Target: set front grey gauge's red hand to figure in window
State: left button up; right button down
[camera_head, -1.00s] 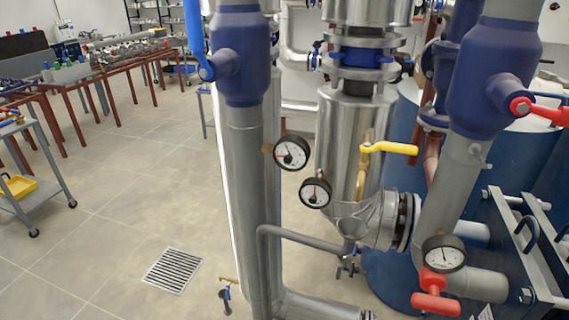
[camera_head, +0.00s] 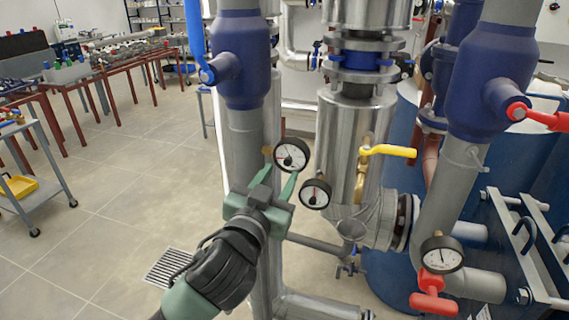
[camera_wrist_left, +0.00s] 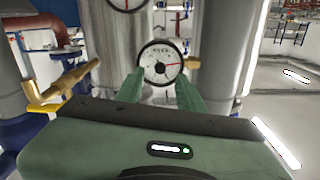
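A round white-faced gauge (camera_head: 292,154) with a black rim stands on the left grey pipe in the head view. In the left wrist view, the gauge face (camera_wrist_left: 161,62) shows a red hand pointing right and a dark mark low on the dial; any figure in a window is too small to read. My left gripper (camera_head: 281,178) is open, its green fingers pointing up at the gauge from below. In the left wrist view, the fingers (camera_wrist_left: 160,88) lie either side of the gauge's lower part, with nothing clearly held. I cannot tell whether they touch it. My right gripper is not in view.
A second gauge (camera_head: 315,194) with a red hand sits close right of my left gripper. A yellow-handled valve (camera_head: 388,151) sticks out further right. A third gauge (camera_head: 441,254) and a red valve handle (camera_head: 434,302) are at lower right. Open floor lies left.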

aim_at(287, 163)
pick_arm(q)
jog(key=shift+p+x, duration=0.4)
jog(key=shift+x, duration=1.7)
grip_shut()
jog(key=shift+m, duration=0.3)
